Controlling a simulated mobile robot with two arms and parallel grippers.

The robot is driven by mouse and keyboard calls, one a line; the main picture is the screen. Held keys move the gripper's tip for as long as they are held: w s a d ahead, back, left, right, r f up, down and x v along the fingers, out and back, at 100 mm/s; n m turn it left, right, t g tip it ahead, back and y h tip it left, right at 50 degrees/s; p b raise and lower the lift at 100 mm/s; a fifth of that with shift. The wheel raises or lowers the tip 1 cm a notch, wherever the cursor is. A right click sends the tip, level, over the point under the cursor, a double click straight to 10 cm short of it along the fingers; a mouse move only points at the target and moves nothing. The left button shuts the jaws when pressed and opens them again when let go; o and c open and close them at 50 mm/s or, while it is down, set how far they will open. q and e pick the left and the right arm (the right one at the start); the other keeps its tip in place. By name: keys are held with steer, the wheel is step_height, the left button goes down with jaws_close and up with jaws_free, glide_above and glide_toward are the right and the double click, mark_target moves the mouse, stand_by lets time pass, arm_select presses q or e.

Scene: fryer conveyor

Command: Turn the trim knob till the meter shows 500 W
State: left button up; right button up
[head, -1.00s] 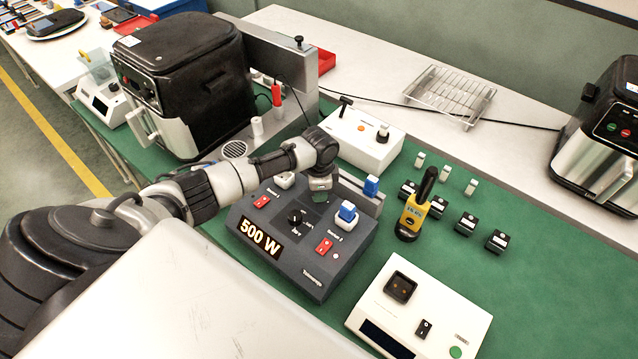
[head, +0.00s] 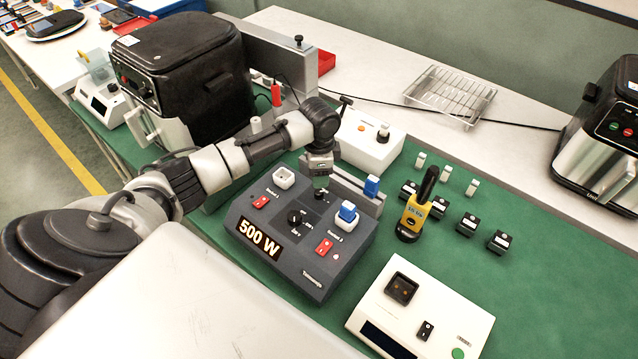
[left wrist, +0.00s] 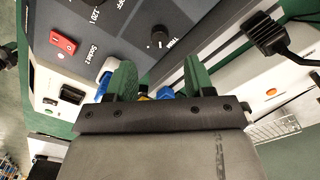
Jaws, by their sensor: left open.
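The dark grey meter box (head: 320,268) sits on the green mat, and its display (head: 261,241) reads 500 W. The small black trim knob (left wrist: 158,38) shows uncovered in the left wrist view, beside the label Trim. In the head view my left gripper hides it or nearly so. My left gripper (head: 320,184) is over the back part of the box. In the left wrist view its green fingers (left wrist: 160,78) are apart with nothing gripped between them, and the knob appears beyond their tips. My right gripper is not in view.
A larger black dial (head: 296,218), red switches (head: 324,247) and a socket with a blue plug (head: 347,211) are on the box. A white box (head: 369,140) stands behind, a yellow tester (head: 413,216) to the right. A white panel unit (head: 450,303) is in front right.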

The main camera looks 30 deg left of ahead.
arm_select(q)
step_height(320, 180, up, 3)
steer(key=shift+r, duration=0.2)
stand_by(0.5)
